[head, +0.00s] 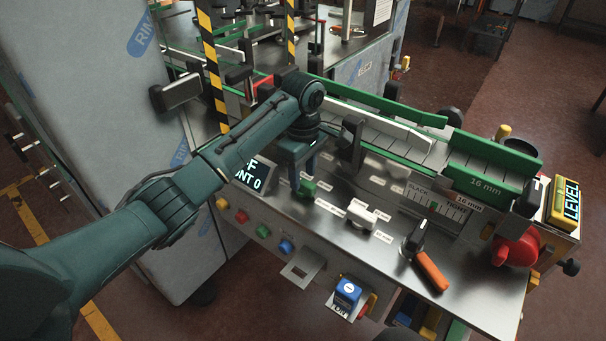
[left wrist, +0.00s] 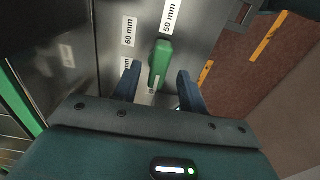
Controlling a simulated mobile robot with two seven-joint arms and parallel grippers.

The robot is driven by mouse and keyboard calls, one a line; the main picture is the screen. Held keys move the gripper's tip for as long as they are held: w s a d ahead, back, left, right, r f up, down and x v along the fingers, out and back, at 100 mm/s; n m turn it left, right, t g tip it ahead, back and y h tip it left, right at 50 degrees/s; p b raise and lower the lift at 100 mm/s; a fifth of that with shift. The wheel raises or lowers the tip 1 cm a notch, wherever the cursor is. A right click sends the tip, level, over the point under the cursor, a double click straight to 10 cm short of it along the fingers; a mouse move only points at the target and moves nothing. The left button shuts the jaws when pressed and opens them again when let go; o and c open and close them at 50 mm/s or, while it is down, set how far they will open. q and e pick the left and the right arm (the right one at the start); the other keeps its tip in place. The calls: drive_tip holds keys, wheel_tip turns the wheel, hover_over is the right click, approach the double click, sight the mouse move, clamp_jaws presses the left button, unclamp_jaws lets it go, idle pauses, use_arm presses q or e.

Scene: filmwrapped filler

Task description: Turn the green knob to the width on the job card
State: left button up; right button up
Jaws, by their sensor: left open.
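The green knob (head: 307,188) sits on the steel front panel of the machine. In the left wrist view the green knob (left wrist: 160,62) is a raised bar lying roughly in line with the 50 mm label (left wrist: 172,17). A 60 mm label (left wrist: 129,31) is to its left; another label is partly hidden below. My left gripper (head: 303,169) is just above the knob. In the left wrist view its open fingers (left wrist: 158,85) are on either side of the knob's lower end, with gaps showing. I cannot make out a job card with certainty. My right gripper is not in view.
A white knob (head: 362,213) with labels and a black-and-orange handle (head: 427,262) are to the right. A red knob (head: 515,249) is at the far right. A display (head: 252,178) stands left of the green knob. Coloured buttons (head: 263,231) line the front edge.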

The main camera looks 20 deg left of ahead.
use_arm(q)
drive_tip(key=shift+f, duration=0.7)
drive_tip(key=shift+c, duration=0.5)
clamp_jaws()
